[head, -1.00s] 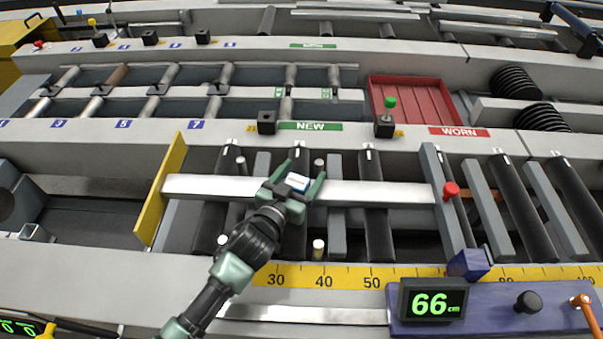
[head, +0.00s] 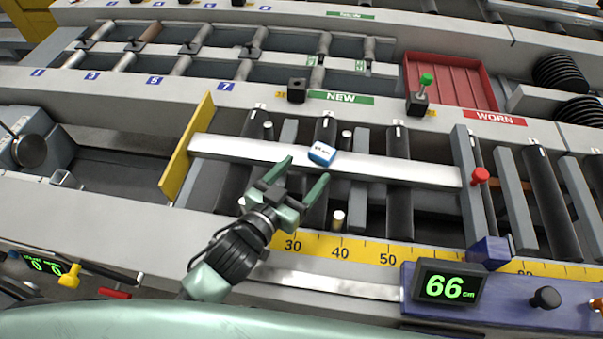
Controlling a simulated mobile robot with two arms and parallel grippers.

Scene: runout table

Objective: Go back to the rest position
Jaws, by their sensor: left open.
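My left gripper (head: 303,177) is open and empty in the head view. Its fingers point up and right, just in front of the long pale bar (head: 400,172). A small blue block with a white top (head: 321,153) sits on the bar, just beyond the fingertips and apart from them as far as I can tell. The bar lies across the rollers, from the yellow plate (head: 190,145) at the left to the upright with the red knob (head: 480,176) at the right. A pale green arm part of mine fills the bottom left edge. My right gripper is not in view.
A blue panel with a display reading 66 cm (head: 449,286) stands at the front right, beside the yellow scale (head: 372,252). A red tray (head: 448,84) lies behind. A green-knobbed lever (head: 424,88) and a black block (head: 297,90) stand on the ledge behind the rollers.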

